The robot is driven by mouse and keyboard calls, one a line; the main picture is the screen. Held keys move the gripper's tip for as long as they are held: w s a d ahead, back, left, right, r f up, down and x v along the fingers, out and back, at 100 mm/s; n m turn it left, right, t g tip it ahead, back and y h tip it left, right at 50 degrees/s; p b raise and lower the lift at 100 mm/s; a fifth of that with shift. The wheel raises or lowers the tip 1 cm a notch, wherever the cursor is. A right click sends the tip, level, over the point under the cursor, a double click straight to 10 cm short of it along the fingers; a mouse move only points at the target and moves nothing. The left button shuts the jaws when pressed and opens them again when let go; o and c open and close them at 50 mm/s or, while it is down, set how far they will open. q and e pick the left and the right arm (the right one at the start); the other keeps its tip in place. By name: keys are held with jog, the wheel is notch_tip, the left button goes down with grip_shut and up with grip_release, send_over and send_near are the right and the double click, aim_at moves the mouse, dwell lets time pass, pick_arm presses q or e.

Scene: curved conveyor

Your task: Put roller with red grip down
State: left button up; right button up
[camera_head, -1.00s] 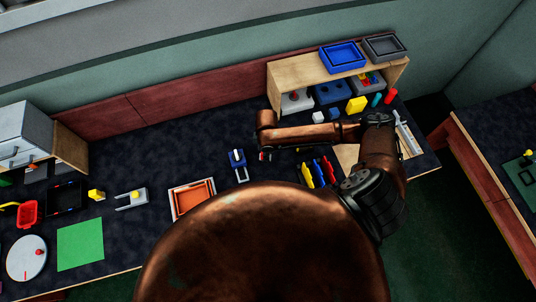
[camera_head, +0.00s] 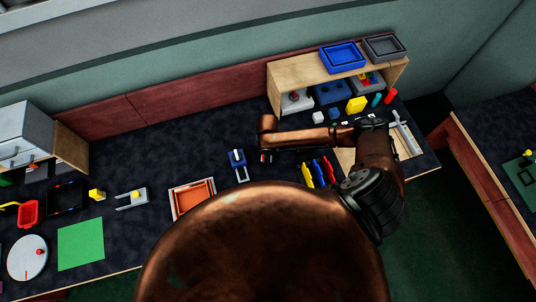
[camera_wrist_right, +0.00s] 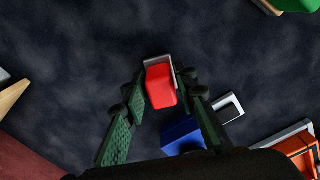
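The roller with the red grip (camera_wrist_right: 161,88) is between the fingertips of my right gripper (camera_wrist_right: 163,80) in the right wrist view. A grey part of the roller shows just beyond the grip. The fingertips close in on both sides of it, and the gripper looks shut on it. In the head view, a small red bit of the roller (camera_head: 264,158) shows under the hand of my right arm. I cannot tell whether the roller touches the dark table. My left gripper is not in view.
A blue piece (camera_head: 237,157) and a white U-shaped piece (camera_head: 242,174) lie close to the left of the hand. An orange tray (camera_head: 193,199) is beyond them, and a wooden shelf (camera_head: 275,87) stands behind. Dark table left of the blue piece is clear.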

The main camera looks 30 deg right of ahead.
jog(key=shift+o, duration=1.4)
notch_tip(320, 180, up, 12)
jog(key=shift+r, duration=0.15)
